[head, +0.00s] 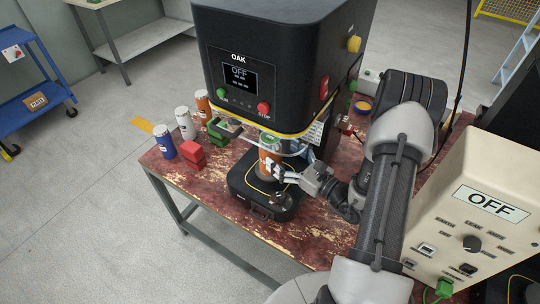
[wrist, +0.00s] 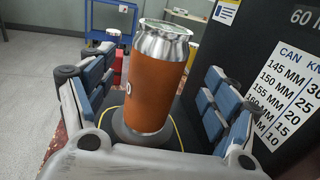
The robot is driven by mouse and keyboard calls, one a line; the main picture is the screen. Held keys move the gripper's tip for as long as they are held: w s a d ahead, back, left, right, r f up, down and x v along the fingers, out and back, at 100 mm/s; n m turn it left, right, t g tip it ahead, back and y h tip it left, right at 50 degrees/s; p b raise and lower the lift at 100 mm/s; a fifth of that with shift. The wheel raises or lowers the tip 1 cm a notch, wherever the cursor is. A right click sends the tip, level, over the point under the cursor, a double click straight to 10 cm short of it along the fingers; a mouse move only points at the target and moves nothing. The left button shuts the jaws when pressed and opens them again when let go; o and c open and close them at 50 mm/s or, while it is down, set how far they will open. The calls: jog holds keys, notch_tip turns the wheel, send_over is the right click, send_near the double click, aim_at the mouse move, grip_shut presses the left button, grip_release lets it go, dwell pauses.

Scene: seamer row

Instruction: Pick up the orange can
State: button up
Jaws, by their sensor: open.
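An orange can (head: 268,158) with a silver top stands upright on the round plate of the black seamer (head: 285,30), under its head. In the wrist view the orange can (wrist: 157,85) fills the middle, on a grey disc (wrist: 128,132). My gripper (head: 278,172) is open at the can, with its blue-padded fingers to either side of it. Gaps show between the pads and the can in the wrist view. The can's lower part is partly hidden by my gripper in the head view.
A beige box marked OFF (head: 480,205) is at the right. The seamer's head hangs close above the can.

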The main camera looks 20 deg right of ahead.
jog(key=b+x, duration=0.1)
jog(key=x, duration=0.4)
jog(key=shift+w+a+r+b, duration=0.2)
jog(key=shift+w+b, duration=0.05)
jog(key=shift+b, duration=0.1)
jog(key=shift+c, duration=0.2)
jog(key=c, duration=1.5)
jog(key=shift+c, duration=0.4)
jog(key=shift+r, duration=0.15)
